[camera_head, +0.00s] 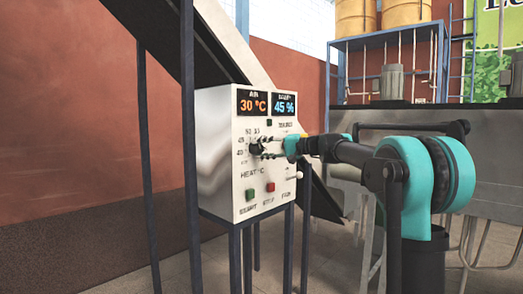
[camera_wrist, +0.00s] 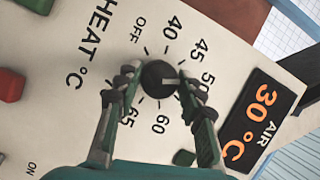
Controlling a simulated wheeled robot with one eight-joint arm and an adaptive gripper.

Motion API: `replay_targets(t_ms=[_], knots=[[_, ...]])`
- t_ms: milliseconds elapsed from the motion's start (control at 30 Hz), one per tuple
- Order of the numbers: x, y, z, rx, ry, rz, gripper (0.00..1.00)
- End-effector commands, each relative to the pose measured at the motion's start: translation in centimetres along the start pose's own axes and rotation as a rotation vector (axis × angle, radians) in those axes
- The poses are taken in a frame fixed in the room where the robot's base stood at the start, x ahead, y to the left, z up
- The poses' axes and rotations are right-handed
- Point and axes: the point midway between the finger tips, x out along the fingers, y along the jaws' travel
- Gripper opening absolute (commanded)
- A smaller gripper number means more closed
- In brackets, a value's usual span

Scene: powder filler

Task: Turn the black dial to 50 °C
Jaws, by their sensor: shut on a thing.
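The black dial (camera_wrist: 158,74) sits on the white panel, ringed by marks from OFF through 40, 45 and 50 to 60 and 65. Its pale pointer line points right in the wrist view, toward the 50 mark, which a finger partly covers. My gripper (camera_wrist: 157,84) is shut on the dial, one finger on each side. In the head view the dial (camera_head: 255,149) shows at the panel's left, with my gripper (camera_head: 265,148) reaching it from the right. The orange AIR display (camera_wrist: 253,122) reads 30 °C.
The control box (camera_head: 217,150) stands on dark legs. Its blue display (camera_head: 284,105) reads 45 %. A green button (camera_head: 250,194) and a red button (camera_head: 271,188) sit below the dial. A dark sloping chute (camera_head: 200,55) passes behind the box.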

Motion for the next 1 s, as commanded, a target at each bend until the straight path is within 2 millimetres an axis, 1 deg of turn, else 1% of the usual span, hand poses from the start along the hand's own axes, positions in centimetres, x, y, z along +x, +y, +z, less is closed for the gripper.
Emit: replay_targets(t_ms=[300,767,800,933,1000], knots=[[-0.03,0.09,-0.04,0.079,0.002,-0.032,0.09],[-0.03,0.1,-0.04,0.087,0.002,-0.035,0.09],[-0.03,0.1,-0.04,0.087,0.002,-0.035,0.43],[-0.02,0.08,-0.03,0.087,0.001,-0.035,0.59],[-0.01,0.08,-0.02,0.087,0.001,-0.035,0.59]])
